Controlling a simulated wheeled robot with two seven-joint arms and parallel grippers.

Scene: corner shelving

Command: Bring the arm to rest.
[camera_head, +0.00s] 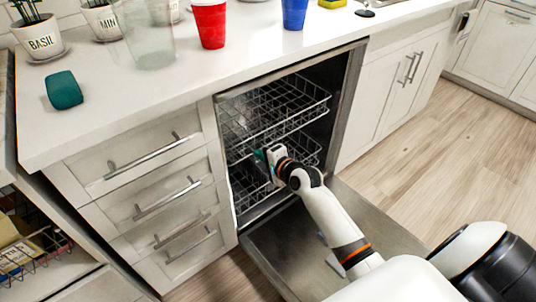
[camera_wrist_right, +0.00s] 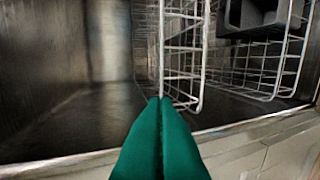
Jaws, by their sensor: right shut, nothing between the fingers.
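My right arm reaches from the lower right into the open dishwasher (camera_head: 355,90). Its gripper (camera_head: 262,155) is at the wire racks in the head view, partly turned away and small. In the right wrist view the two green fingers (camera_wrist_right: 161,100) are together, with nothing between them. Their tips point into the dark interior, near the corner of a wire rack (camera_wrist_right: 190,106); whether they touch it I cannot tell. My left gripper is not in view.
The lowered dishwasher door (camera_head: 285,255) lies under my arm. Drawers (camera_head: 165,195) stand left, cabinet doors (camera_head: 385,100) right. The counter holds a red cup (camera_head: 210,25), a blue cup (camera_head: 294,13), a clear glass (camera_head: 149,35) and a teal object (camera_head: 64,90). Open floor (camera_head: 420,150) lies right.

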